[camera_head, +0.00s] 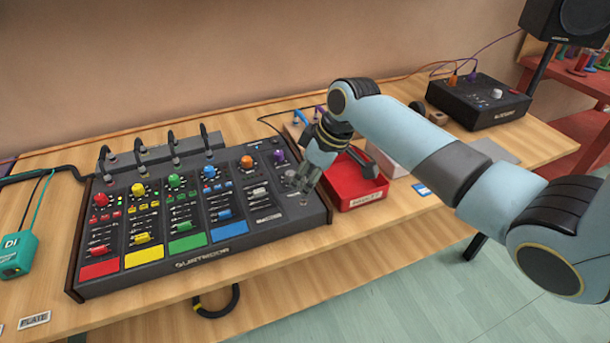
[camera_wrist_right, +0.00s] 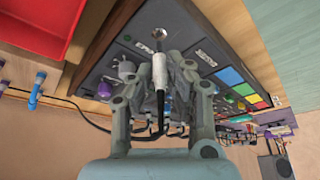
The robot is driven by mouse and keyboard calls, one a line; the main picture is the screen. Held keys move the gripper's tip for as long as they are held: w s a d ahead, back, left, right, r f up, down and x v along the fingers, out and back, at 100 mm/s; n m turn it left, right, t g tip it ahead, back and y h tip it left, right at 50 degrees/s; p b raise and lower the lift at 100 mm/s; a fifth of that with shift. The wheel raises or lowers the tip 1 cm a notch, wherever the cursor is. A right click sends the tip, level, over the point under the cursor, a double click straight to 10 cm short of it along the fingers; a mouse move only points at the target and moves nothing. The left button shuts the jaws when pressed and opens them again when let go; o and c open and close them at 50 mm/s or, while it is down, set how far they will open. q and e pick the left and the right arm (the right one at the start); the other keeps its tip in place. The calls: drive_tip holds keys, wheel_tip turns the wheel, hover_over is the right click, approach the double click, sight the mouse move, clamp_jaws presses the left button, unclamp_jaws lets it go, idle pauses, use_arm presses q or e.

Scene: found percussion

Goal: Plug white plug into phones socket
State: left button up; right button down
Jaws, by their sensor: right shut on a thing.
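The mixer (camera_head: 205,245) lies on the wooden table with red, yellow, green and blue pads along its front. My right gripper (camera_head: 303,180) is over its right end and shut on the white plug (camera_wrist_right: 160,70). In the right wrist view the plug points at a round metal socket (camera_wrist_right: 159,33) in the mixer's dark panel. The plug's tip is at or just short of the socket; I cannot tell whether it has entered. A dark cable bends away from the plug's back end. The socket's label is not readable. My left gripper is out of view.
A red tray (camera_head: 357,194) stands right of the mixer, close to my right gripper. Several black cables arch from the mixer's back edge. A teal DI box (camera_head: 14,256) is at the left. A black box (camera_head: 478,103) and a speaker (camera_head: 565,20) are at the back right.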

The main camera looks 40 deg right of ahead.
drive_tip(key=shift+p, duration=0.45)
idle(1.0)
drive_tip(key=shift+p, duration=0.3)
idle(0.4)
drive_tip(key=shift+f+b, duration=0.75)
drive_tip(key=shift+f, duration=1)
drive_tip(key=c, duration=1.2)
unclamp_jaws()
drive_tip(key=shift+r, duration=0.1)
